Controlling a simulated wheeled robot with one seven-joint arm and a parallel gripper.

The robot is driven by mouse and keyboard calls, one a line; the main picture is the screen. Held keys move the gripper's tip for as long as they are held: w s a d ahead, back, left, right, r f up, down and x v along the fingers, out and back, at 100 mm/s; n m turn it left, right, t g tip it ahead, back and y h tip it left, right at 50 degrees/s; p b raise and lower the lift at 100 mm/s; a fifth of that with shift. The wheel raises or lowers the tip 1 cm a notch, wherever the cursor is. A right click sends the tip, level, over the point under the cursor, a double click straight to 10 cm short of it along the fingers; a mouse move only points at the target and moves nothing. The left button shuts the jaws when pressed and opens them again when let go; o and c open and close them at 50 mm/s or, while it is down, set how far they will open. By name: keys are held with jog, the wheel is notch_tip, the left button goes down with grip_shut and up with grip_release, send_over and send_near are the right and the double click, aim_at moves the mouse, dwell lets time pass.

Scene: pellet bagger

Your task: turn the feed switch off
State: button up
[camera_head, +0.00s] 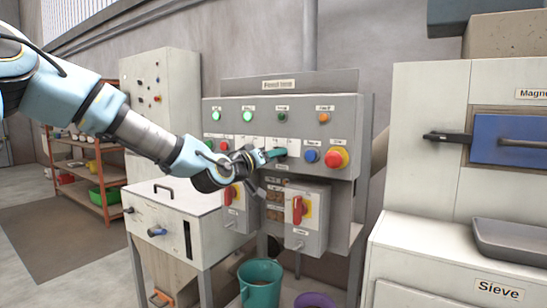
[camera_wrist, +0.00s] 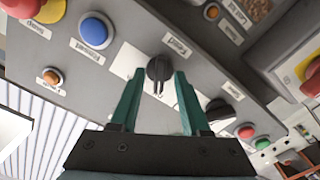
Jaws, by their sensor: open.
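The feed switch (camera_wrist: 158,68) is a black rotary knob on the grey control panel (camera_head: 345,110). In the wrist view it sits between the tips of my gripper (camera_wrist: 157,76), just beyond or level with them. The teal fingers stand apart, one on each side of the knob, with a small gap visible. The knob's pointer lies nearly along the fingers in that view. In the head view my gripper (camera_head: 276,153) reaches the panel's middle row, and my wrist and fingers hide the knob.
A second black knob (camera_wrist: 222,112) is close to one finger. A blue button (camera_head: 311,156) and red emergency stop (camera_head: 337,158) lie to the right in the head view. Two red-handled switches, one of them here (camera_head: 298,209), are below. A white cabinet (camera_head: 430,110) stands right.

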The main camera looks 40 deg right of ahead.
jog(key=b+v, duration=0.2)
jog(key=v, duration=0.9)
dwell(0.4)
jog(key=w+a+f+n+y, duration=0.1)
jog(key=w+a+f+y, duration=0.2)
jog(key=a+f, duration=0.3)
jog(key=w+a+f+t+y, duration=0.1)
jog(key=w+a+f+y, duration=0.25)
jog(key=a+f, duration=0.25)
jog(key=w+a+f+n+y, duration=0.1)
jog(key=w+a+f+y, duration=0.15)
jog(key=a+f, duration=0.35)
jog(key=a+f+n+g+y+p, duration=0.1)
jog(key=a+f+y, duration=0.15)
jog(key=a, duration=0.65)
jog(key=a+f+n+y, duration=0.1)
jog(key=a+y, duration=0.3)
jog(key=a, duration=0.4)
jog(key=s+a+n+g+y, duration=0.1)
jog(key=s+a+n+g, duration=0.2)
jog(key=s+a, duration=0.5)
jog(key=a, duration=0.5)
jog(key=shift+s+f+n+y+p, duration=0.15)
jog(key=shift+s+n+y+p, duration=0.1)
jog(key=shift+n+y+p, duration=0.1)
